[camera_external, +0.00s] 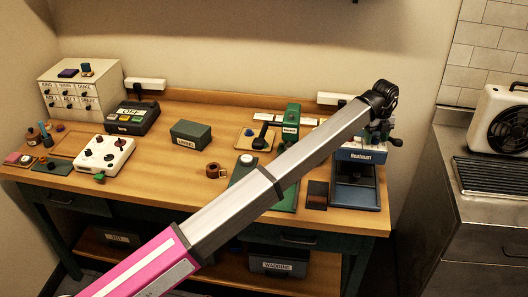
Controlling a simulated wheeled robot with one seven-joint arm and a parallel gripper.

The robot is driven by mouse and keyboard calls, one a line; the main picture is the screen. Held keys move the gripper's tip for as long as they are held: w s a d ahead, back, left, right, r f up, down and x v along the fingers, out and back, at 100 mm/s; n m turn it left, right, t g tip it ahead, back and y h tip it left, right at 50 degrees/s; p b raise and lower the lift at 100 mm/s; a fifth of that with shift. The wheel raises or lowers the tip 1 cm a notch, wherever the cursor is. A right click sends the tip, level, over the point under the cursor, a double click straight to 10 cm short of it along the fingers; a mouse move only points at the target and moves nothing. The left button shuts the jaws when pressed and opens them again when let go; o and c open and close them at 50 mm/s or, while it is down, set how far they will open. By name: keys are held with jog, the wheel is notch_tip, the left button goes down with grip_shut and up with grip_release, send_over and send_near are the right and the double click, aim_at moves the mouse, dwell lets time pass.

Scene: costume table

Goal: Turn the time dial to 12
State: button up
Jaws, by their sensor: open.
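No dial marked as a time dial can be read at this size. A white box with several dark and red knobs (103,155) sits on the left of the wooden table. Behind it is a black device with a display reading OFF (132,116). A blue press-like machine (362,155) with a dark handle stands at the table's right end. My arm crosses the picture, and my gripper (384,105) is a dark, small shape at its end, open, over the top of the blue machine. Its fingers are hard to make out, and my arm hides part of the machine and table.
On the table (222,110) are a dark green box (190,135), a brown ring-shaped roll (213,170) and a green upright tool (291,122). A drawer cabinet (80,88) stands at back left. A metal counter with a white fan unit (505,119) is at right.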

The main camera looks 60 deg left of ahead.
aim_at(377, 137)
notch_tip(377, 137, up, 11)
jog(key=shift+s+d+f+n+t+h, duration=0.1)
jog(key=shift+s+d+f+n+t, duration=0.5)
jog(key=shift+s+d+f+n, duration=2.55)
jog(key=shift+s+d+f+n+t+h, duration=0.1)
jog(key=shift+s+d+f+n+t, duration=0.5)
jog(key=shift+s+d+f+n, duration=2.6)
jog(key=shift+s+d+f+n+t+h, duration=0.1)
jog(key=shift+s+d+f+n+t, duration=0.75)
jog(key=shift+s+d+f, duration=4.35)
jog(key=shift+g, duration=0.25)
jog(key=a+f, duration=0.1)
jog(key=w+a+f, duration=0.1)
jog(key=a, duration=0.1)
jog(key=w+a+f, duration=0.1)
jog(key=shift+a+f, duration=0.15)
jog(key=shift+a, duration=0.25)
jog(key=s+a+f+n+g, duration=0.1)
jog(key=s+a+f, duration=0.4)
jog(key=s+f, duration=0.6)
jog(key=s+a+f+n+g, duration=0.1)
jog(key=s+a+f+n, duration=0.3)
jog(key=s+f, duration=0.8)
jog(key=s+a+f+n+g, duration=0.1)
jog(key=s+a+f+n, duration=0.2)
jog(key=s+a+f, duration=0.5)
jog(key=s+f, duration=0.3)
jog(key=f, duration=0.1)
jog(key=shift+s+f+g, duration=0.3)
